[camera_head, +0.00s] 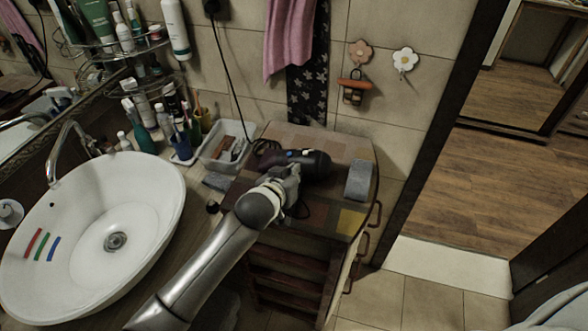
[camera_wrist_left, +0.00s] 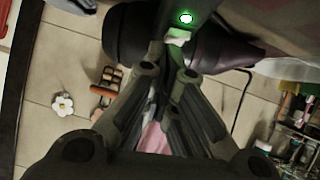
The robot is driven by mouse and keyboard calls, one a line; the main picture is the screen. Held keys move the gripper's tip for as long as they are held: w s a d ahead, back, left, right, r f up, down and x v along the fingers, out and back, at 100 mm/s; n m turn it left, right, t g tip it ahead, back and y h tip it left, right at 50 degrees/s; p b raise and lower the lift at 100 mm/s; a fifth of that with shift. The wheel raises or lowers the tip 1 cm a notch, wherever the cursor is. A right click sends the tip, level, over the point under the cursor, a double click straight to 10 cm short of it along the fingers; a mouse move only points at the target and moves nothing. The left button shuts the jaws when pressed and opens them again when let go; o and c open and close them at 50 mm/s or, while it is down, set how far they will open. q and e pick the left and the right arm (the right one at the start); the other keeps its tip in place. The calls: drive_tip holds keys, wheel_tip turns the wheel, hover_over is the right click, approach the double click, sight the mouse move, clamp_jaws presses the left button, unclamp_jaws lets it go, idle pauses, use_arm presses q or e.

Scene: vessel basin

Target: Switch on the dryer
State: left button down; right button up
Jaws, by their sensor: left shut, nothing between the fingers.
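The dryer (camera_head: 315,163) is dark, with a purple-tinted body, and lies on its side on the patterned top of a small cabinet (camera_head: 356,143). Small blue and white spots show on its body in the head view. In the left wrist view the dryer (camera_wrist_left: 215,57) fills the upper middle. A green light (camera_wrist_left: 185,18) glows there, with a pale switch-like part (camera_wrist_left: 178,37) just below it. My left gripper (camera_head: 291,172) is shut and empty, right at the dryer's near side; its fingertips (camera_wrist_left: 168,72) are close to the pale part. Whether they touch is unclear. My right gripper is not in view.
A white basin (camera_head: 150,192) is at the left. A white tray (camera_head: 214,150) of small items stands left of the dryer, and a grey block (camera_head: 358,180) lies to its right. A black cord (camera_head: 232,80) hangs behind. The doorway floor at the right is open.

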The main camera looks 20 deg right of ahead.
use_arm(q)
drive_tip(key=shift+s, duration=0.1)
drive_tip(key=shift+w+r, duration=0.2)
drive_tip(key=r+p, duration=0.4)
drive_tip(key=shift+a+r, duration=0.2)
drive_tip(key=shift+a, duration=0.15)
drive_tip(key=shift+s+a+f+b, duration=0.1)
drive_tip(key=shift+s+a+b, duration=0.1)
drive_tip(key=shift+s+b, duration=0.25)
drive_tip(key=s+a+r+b, duration=0.2)
drive_tip(key=s+a+r, duration=0.2)
drive_tip(key=r, duration=0.2)
drive_tip(key=shift+s+a, duration=0.2)
drive_tip(key=shift+s, duration=0.2)
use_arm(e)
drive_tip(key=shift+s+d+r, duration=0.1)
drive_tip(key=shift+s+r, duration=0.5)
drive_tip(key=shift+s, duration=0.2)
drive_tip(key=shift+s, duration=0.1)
